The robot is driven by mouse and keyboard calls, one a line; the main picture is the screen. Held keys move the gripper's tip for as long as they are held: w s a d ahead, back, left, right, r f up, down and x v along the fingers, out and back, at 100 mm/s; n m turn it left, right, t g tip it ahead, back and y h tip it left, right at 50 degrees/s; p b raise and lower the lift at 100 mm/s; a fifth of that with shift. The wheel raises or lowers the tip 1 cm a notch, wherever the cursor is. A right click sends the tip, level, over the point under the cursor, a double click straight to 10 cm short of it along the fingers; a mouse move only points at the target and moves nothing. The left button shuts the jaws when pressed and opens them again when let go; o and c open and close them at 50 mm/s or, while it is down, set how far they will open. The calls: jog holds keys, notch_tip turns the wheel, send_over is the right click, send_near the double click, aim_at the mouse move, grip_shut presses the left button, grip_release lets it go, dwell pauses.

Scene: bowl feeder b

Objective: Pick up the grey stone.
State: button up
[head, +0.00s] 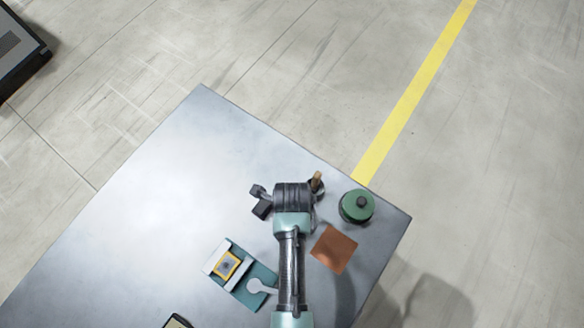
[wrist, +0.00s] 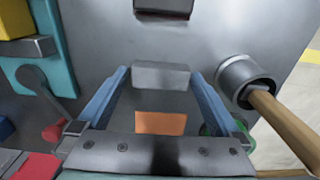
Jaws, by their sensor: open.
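A grey block (wrist: 160,75), which looks like the grey stone, is in the wrist view, between the front ends of my gripper's two blue fingers (wrist: 159,78). My gripper is open, with one finger on each side of the block. Small gaps seem to show at its sides; I cannot tell whether a finger touches it. I cannot make out the stone in the head view, where my arm covers part of the table.
The grey table (head: 160,195) holds a green canister (head: 357,206), a brown square (head: 336,247) and a teal fixture (head: 262,293) with a yellow-framed part (head: 228,265). A wooden handle (wrist: 285,125) with a grey metal head (wrist: 240,78) is close right.

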jog(key=shift+f, duration=0.1)
jog(key=shift+c, duration=0.3)
jog(key=c, duration=1.1)
jog(key=shift+c, duration=0.2)
notch_tip(320, 180, up, 10)
